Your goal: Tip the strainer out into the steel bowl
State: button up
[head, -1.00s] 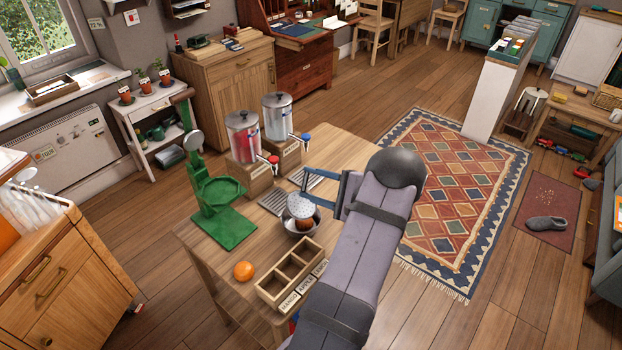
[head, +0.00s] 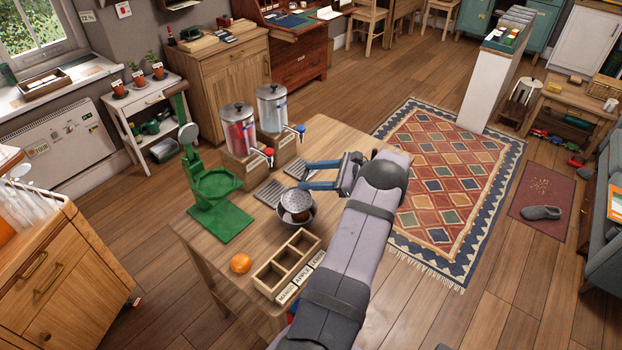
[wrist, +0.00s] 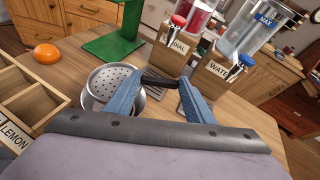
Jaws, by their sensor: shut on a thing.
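The strainer (head: 295,199) is a pale perforated metal cup with a black handle (wrist: 160,81). My gripper (wrist: 158,79) is shut on the handle, which shows between the blue fingers in the wrist view. In the head view my gripper (head: 304,176) is just behind the bowl. The strainer (wrist: 112,80) is over the steel bowl (head: 309,222), covering much of its opening. The bowl's rim (wrist: 139,106) shows around it in the wrist view. A brown patch shows at the bowl; I cannot tell what it is. I cannot tell whether the strainer touches the rim.
A wooden divided box (head: 277,272) with labels stands in front of the bowl, an orange (head: 241,263) to its left. A green press (head: 213,190) stands left of the bowl. Two drink dispensers (head: 239,135) on wooden stands and grey drip trays are behind. Table right of the bowl is largely behind my arm.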

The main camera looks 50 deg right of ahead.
jog(key=b, duration=0.1)
jog(key=f+m+b, duration=0.1)
jog(key=shift+w+d+f+y+b, duration=0.2)
jog(key=shift+d+y+b, duration=0.1)
jog(key=shift+d+y, duration=0.1)
jog(key=shift+m, duration=0.3)
jog(key=shift+w, duration=0.1)
jog(key=w+a+f+n+g+y, duration=0.1)
jog(key=w+a, duration=0.1)
jog(key=a, duration=0.6)
jog(key=w+a+f+n+y, duration=0.1)
jog(key=w+a, duration=0.1)
jog(key=a, duration=0.6)
jog(key=w+a+f+n+g+y, duration=0.1)
jog(key=w+a, duration=0.2)
jog(key=a, duration=0.5)
jog(key=shift+f+g+y, duration=0.3)
jog(key=shift+f+y, duration=0.05)
jog(key=shift+y, duration=0.05)
jog(key=s+a+n+g+y, duration=0.1)
jog(key=s+a, duration=0.2)
jog(key=a, duration=0.8)
jog(key=s+a+f+n+g+y, duration=0.1)
jog(key=s+a, duration=0.3)
jog(key=a, duration=0.6)
jog(key=shift+a+n, duration=0.4)
jog(key=shift+n, duration=0.3)
